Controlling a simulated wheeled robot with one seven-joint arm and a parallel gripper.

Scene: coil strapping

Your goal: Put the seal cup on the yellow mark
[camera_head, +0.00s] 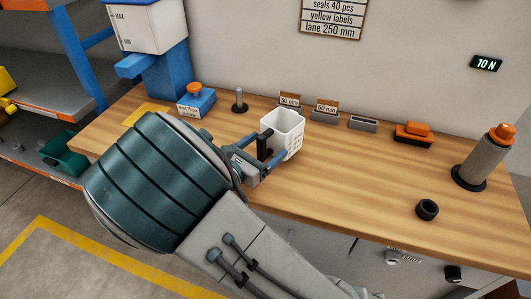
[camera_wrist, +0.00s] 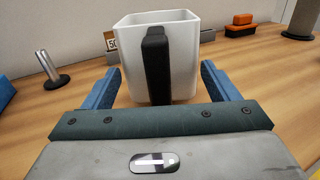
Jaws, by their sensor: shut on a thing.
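The seal cup (camera_head: 285,127) is a white square cup with a black handle, standing upright near the middle of the head view. It also shows in the wrist view (camera_wrist: 185,60), handle toward the camera. My gripper (camera_head: 263,150) is shut on the cup, with one blue finger on each side of it. I cannot tell whether the cup's base touches the table. The yellow mark (camera_head: 148,108) lies on the table at the left, in front of the blue stand. My arm covers the table just in front of it.
A blue stand with a white hopper (camera_head: 155,28) rises behind the mark. A blue box with an orange knob (camera_head: 196,103) and a metal post (camera_head: 239,102) stand between mark and cup. Small labelled holders (camera_head: 326,110) stand behind the cup. The table's right middle is mostly clear around a black ring (camera_head: 427,209).

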